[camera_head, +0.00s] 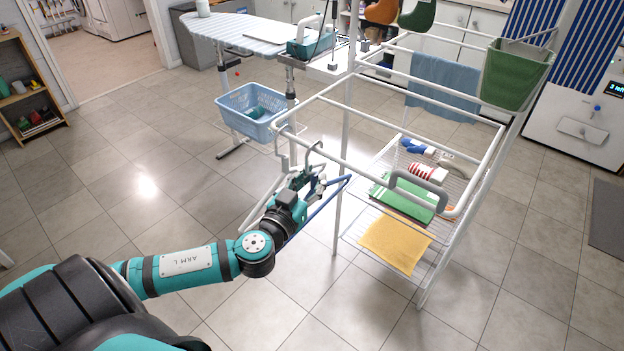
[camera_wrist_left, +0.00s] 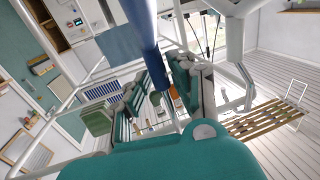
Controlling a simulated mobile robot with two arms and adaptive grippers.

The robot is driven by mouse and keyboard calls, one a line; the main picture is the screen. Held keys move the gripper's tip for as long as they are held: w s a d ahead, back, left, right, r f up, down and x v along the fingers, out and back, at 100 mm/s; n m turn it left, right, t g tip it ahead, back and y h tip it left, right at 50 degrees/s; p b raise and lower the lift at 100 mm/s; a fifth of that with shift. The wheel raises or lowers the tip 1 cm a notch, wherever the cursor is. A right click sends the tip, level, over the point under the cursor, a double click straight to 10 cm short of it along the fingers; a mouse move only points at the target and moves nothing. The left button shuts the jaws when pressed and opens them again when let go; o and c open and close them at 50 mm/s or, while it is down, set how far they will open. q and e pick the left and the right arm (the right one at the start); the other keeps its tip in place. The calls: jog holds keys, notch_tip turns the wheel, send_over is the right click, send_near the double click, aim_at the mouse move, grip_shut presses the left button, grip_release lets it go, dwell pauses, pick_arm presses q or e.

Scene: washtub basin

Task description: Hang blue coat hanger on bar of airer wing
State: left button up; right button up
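The blue coat hanger (camera_head: 341,187) is at the near left end of the airer wing (camera_head: 355,164), by my left gripper (camera_head: 312,181). Its blue body slants below the gripper. It also shows as a thick blue bar in the left wrist view (camera_wrist_left: 146,35), running down between the fingers. My left gripper (camera_wrist_left: 163,88) has its two fingers apart, with a gap visible around the hanger. A thin hook shape rises just above the gripper near the wing's bar. I cannot tell whether it rests on the bar. My right gripper is not in view.
A blue basket (camera_head: 252,112) stands behind, near the ironing board (camera_head: 245,32). The floor at left is clear.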

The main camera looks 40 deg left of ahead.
pick_arm(q)
jog(key=shift+o, duration=1.4)
jog(key=shift+s, duration=0.1)
jog(key=s+d, duration=0.1)
jog(key=s, duration=1)
jog(key=shift+s+d, duration=0.25)
jog(key=shift+s, duration=0.15)
